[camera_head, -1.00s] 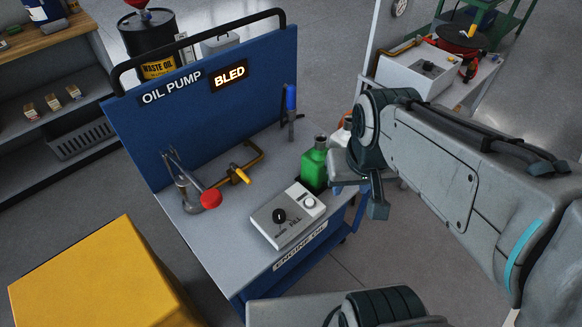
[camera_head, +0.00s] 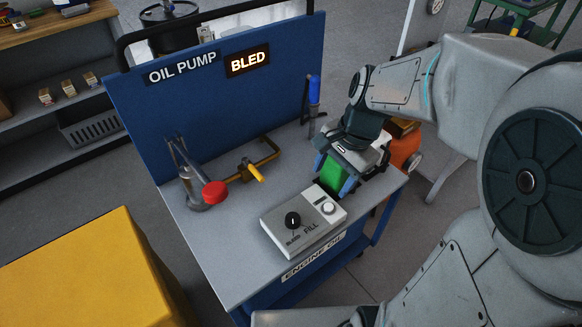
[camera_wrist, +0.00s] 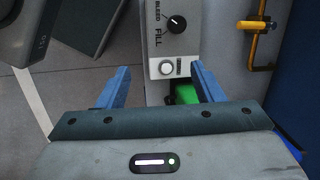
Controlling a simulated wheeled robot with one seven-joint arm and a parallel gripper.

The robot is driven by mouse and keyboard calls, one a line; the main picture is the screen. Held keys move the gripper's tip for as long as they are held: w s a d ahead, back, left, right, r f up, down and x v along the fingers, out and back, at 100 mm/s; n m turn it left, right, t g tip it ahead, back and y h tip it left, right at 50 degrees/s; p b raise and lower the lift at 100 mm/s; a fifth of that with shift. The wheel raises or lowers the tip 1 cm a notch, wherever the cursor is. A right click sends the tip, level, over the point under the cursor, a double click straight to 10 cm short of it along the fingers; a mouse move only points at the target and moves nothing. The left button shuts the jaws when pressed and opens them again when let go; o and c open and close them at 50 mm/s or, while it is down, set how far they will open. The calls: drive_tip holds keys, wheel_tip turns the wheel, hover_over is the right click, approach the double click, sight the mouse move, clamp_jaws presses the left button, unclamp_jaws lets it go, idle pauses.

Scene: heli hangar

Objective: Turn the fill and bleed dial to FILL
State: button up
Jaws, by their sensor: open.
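The fill and bleed dial (camera_head: 293,220) is a black round knob on a light grey control box (camera_head: 325,232) at the cart's front edge. BLEED and FILL are printed beside it. In the wrist view the dial (camera_wrist: 177,24) has a white mark that seems to point towards the BLEED side. My gripper (camera_head: 335,176) is open above the green bottle, to the right of and behind the box. In the wrist view its blue fingertips (camera_wrist: 163,77) are spread, with the box's white button (camera_wrist: 166,67) between them and the dial beyond.
The green bottle (camera_head: 331,175) is partly hidden under my gripper. A red-knobbed lever (camera_head: 214,192), a yellow-handled valve (camera_head: 252,170) and a blue-handled lever (camera_head: 314,90) stand on the cart. Its blue panel (camera_head: 220,110) carries a lit BLED sign (camera_head: 247,62). A yellow block (camera_head: 90,270) is at left.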

sight(294, 217)
drive_tip(key=w+a+f+m+b, duration=0.1)
drive_tip(key=a+f+m+b, duration=0.1)
drive_tip(key=f, duration=0.5)
drive_tip(key=w+a+f+m+y+b, duration=0.1)
drive_tip(key=a+f+m+b, duration=0.1)
drive_tip(key=f, duration=0.5)
drive_tip(key=w+a+f+m+g+b, duration=0.1)
drive_tip(key=w+a+f+b, duration=0.1)
drive_tip(key=f, duration=0.5)
drive_tip(key=shift+a+f+m+y+b, duration=0.2)
drive_tip(key=shift+a+m+y+b, duration=0.2)
drive_tip(key=shift+a+b, duration=0.4)
drive_tip(key=shift+d, duration=0.15)
drive_tip(key=c, duration=1)
